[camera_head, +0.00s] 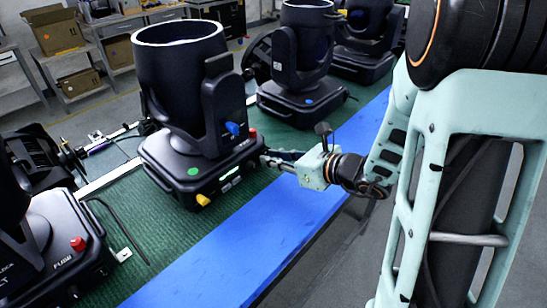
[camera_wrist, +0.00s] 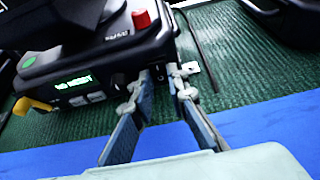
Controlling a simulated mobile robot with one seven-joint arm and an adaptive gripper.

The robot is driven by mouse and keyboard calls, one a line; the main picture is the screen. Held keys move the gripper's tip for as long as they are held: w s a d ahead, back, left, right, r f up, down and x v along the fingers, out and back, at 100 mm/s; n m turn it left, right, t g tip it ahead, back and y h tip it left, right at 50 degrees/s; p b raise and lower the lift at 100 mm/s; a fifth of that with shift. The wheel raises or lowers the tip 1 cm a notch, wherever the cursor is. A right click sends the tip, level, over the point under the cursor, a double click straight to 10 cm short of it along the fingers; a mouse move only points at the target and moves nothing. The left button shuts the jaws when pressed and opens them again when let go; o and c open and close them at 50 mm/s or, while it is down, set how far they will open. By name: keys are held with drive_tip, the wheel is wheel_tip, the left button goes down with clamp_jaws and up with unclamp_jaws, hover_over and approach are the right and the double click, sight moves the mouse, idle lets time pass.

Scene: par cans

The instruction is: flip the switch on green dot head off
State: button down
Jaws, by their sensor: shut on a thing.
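The green dot head (camera_head: 176,85) is a big black lamp head with a wide round top. Its base (camera_head: 205,165) carries a green dot (camera_head: 193,172), a yellow knob, a red knob and a lit display. In the wrist view the green dot (camera_wrist: 28,62) and the lit display (camera_wrist: 75,82) also show. My gripper (camera_head: 268,160) is at the right end of this base. In the wrist view my gripper (camera_wrist: 166,76) has its fingers on either side of a small dark switch (camera_wrist: 160,76) by the base corner. The fingertips partly hide the switch, and its position cannot be told.
Another black head with a blue dot (camera_head: 308,102) stands behind to the right. A black cable (camera_wrist: 197,50) lies on the green mat (camera_wrist: 240,60). The blue strip (camera_head: 225,255) along the front is clear.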

drive_tip(key=shift+f+b, duration=0.45)
drive_tip(key=shift+b, duration=1.15)
drive_tip(key=shift+f+t+y+b, duration=0.1)
drive_tip(key=shift+t+y+b, duration=0.3)
drive_tip(key=shift+b, duration=0.65)
drive_tip(key=t+y+b, duration=0.1)
drive_tip(key=b, duration=0.3)
drive_tip(key=shift+f, duration=0.15)
drive_tip(key=shift+b, duration=0.95)
drive_tip(key=shift+r, duration=0.25)
drive_tip(key=c, duration=1.9)
unclamp_jaws()
